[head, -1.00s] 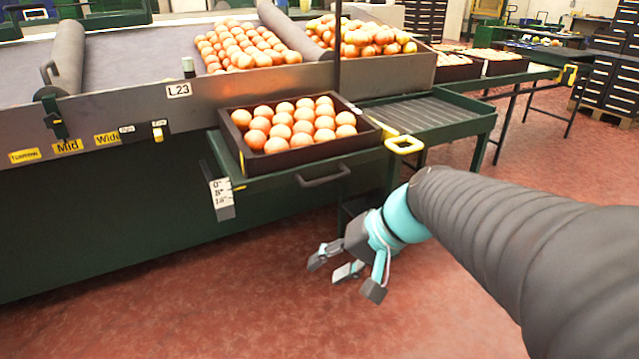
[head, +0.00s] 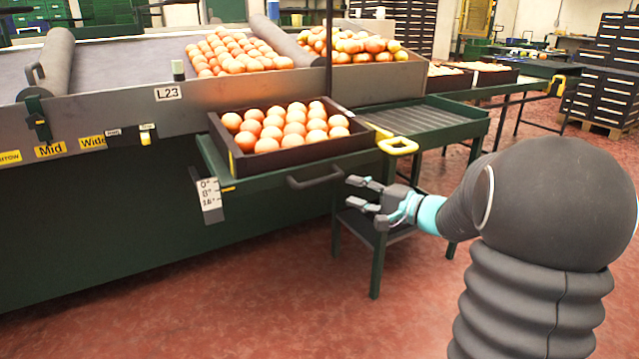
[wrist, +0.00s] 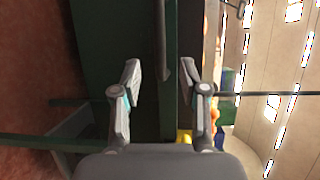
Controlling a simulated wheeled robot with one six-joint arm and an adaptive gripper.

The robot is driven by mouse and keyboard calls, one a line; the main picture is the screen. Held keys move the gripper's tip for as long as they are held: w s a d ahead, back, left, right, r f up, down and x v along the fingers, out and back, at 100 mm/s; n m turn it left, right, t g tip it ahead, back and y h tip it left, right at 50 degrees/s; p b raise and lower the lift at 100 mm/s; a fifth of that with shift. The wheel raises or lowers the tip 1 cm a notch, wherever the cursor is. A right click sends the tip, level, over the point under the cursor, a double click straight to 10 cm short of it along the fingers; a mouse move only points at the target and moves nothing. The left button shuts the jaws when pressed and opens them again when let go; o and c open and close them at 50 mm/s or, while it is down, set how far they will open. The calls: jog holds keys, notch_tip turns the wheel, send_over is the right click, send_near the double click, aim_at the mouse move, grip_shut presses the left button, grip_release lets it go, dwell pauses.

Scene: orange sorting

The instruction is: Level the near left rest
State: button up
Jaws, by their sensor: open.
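The near left rest (head: 270,185) is a green ledge on the sorting machine's front. A dark crate of oranges (head: 215,150) sits on it. A dark bar handle (head: 316,179) is on its front edge. A white scale plate (head: 209,200) marked 0°, 8°, 16° hangs at its left end, with a yellow pointer near the upper marks; the exact reading is too small to tell. My gripper (head: 352,192) is open and empty, just right of the handle. In the wrist view my gripper (wrist: 160,66) has the handle (wrist: 161,40) beyond and between its fingertips, apart from them.
A yellow loop handle (head: 398,146) sits at the rest's right end, beside an empty slatted green rest (head: 425,120). A low green stand (head: 375,250) is below my gripper. Red floor is clear in front.

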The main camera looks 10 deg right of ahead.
aim_at(322, 182)
jog(key=x, duration=1)
jog(key=shift+w+a+f, duration=0.1)
jog(key=shift+w+a, duration=0.1)
jog(key=shift+a, duration=0.15)
grip_shut()
